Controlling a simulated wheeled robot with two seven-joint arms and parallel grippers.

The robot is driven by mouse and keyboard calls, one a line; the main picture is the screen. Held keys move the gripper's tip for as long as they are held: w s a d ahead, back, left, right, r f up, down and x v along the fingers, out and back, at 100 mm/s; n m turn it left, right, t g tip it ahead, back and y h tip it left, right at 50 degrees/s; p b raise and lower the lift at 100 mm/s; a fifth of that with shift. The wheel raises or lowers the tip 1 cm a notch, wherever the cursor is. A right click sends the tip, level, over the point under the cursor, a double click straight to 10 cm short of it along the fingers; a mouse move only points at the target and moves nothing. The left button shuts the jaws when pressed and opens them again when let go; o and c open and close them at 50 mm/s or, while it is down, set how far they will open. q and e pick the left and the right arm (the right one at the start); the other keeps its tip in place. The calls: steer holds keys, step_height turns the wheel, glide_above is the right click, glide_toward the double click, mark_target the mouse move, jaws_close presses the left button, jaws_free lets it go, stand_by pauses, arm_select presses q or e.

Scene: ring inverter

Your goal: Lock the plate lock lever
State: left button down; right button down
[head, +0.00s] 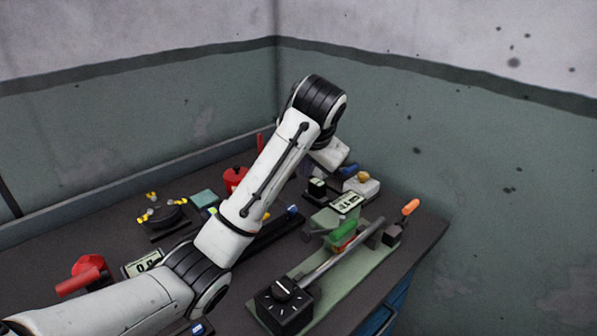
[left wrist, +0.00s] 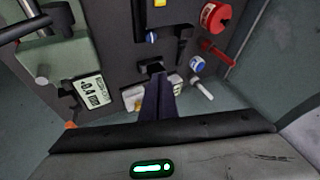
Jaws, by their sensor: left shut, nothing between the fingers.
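My left gripper (head: 347,168) is at the end of the white arm reaching over the bench, above its far side. In the left wrist view its dark fingers (left wrist: 158,98) are together with nothing between them. No label marks the plate lock lever. An orange-tipped lever (head: 410,207) stands tilted on a dark block at the bench's right end, apart from the gripper. A thin red lever (left wrist: 217,52) shows beside a red round part (left wrist: 216,17) in the left wrist view, to the right of the fingers. I cannot tell which is the plate lock lever. My right gripper is not in view.
A green-grey fixture (head: 344,268) with a metal bar and a black dial box (head: 284,305) stands at front right. A red cylinder (head: 234,180) and a black round device (head: 160,215) stand further left. Walls close off the back and right.

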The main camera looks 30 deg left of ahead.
arm_select(q)
steer(key=w+a+f+p, duration=0.1)
steer(key=w+a+f, duration=0.5)
steer(key=a+f, duration=0.1)
steer(key=shift+w+f, duration=0.15)
steer(key=shift+f, duration=0.6)
